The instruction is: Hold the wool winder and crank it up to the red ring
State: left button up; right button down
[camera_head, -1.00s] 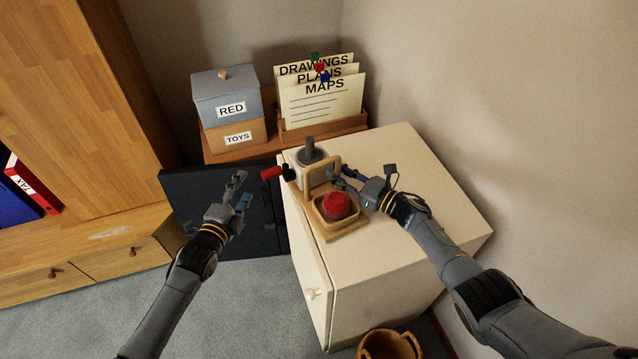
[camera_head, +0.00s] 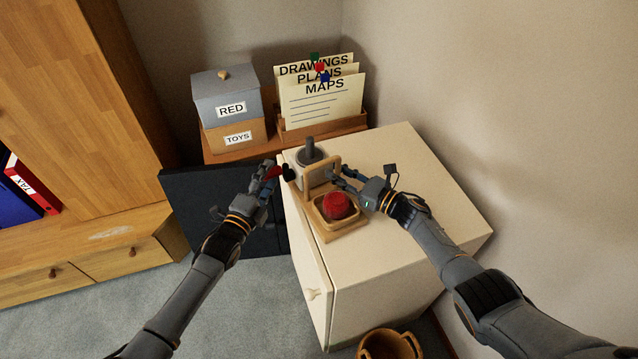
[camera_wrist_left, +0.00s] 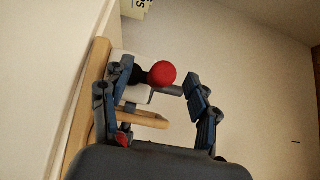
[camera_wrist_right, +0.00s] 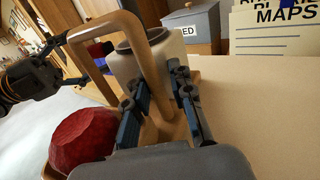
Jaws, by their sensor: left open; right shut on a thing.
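The wool winder (camera_head: 342,227) has a wooden base and arched wooden frame, a pale cylinder (camera_wrist_right: 120,66) with a dark spindle, and stands on the cream cabinet. A red wool ball (camera_head: 336,205) sits in its front tray. The crank's red knob (camera_wrist_left: 162,74) sticks out past the cabinet's left edge. My left gripper (camera_head: 270,170) is open at the knob; in the left wrist view the knob shows between its spread fingers. My right gripper (camera_wrist_right: 158,95) is shut on the winder's wooden frame (camera_wrist_right: 151,62). I cannot make out a red ring.
The cream cabinet top (camera_head: 415,195) is clear to the right. A dark panel (camera_head: 200,190) is below my left gripper. Behind stand a grey lidded box (camera_head: 228,88) and a file holder (camera_head: 325,125) with cards. A basket (camera_head: 388,346) is on the floor in front.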

pick_arm(q)
jog(key=shift+x, duration=0.8)
jog(key=c, duration=1.3)
jog(key=shift+o, duration=0.2)
jog(key=shift+w+a+f, duration=0.1)
jog(key=shift+w+a, duration=0.15)
jog(key=shift+w, duration=0.2)
notch_tip(320, 180, down, 7)
jog(key=s, duration=0.1)
jog(key=shift+d, duration=0.3)
